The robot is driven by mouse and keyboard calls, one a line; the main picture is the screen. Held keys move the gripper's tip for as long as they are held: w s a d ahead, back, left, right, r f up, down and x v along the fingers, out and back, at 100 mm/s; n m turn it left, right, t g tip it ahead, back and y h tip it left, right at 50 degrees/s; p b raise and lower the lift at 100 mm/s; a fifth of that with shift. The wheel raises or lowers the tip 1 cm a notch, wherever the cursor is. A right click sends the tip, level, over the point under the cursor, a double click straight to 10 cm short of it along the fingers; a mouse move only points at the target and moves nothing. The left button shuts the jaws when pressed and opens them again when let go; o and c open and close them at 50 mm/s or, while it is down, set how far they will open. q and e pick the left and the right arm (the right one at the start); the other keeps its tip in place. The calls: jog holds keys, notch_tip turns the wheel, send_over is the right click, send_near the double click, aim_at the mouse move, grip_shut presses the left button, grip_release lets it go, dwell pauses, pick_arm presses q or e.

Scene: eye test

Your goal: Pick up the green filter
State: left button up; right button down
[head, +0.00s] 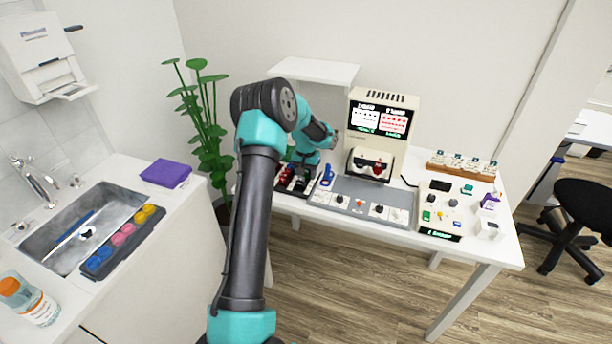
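No piece is plainly recognisable as the green filter. A small green piece (427,215) lies on the cream panel at the right of the table, but I cannot tell whether it is the filter. My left arm rises through the middle of the view and bends down at the far side. My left gripper (301,179) is small and dark, low over the dark tray (292,193) at the table's left end. Red pieces (288,173) show beside it. The gripper partly hides the tray, and its fingers are too small to read. My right gripper is not in view.
A cream machine (378,133) with two screens stands at the back of the white table. A wooden rack (462,166) stands back right. A sink (70,235) and plant (208,140) are at left.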

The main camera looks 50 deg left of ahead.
pick_arm(q)
jog(key=c, duration=0.6)
jog(key=shift+r, duration=0.15)
jog(key=shift+c, duration=0.2)
notch_tip(320, 180, up, 10)
jog(key=shift+f, duration=0.1)
jog(key=shift+w, duration=0.1)
dwell(0.4)
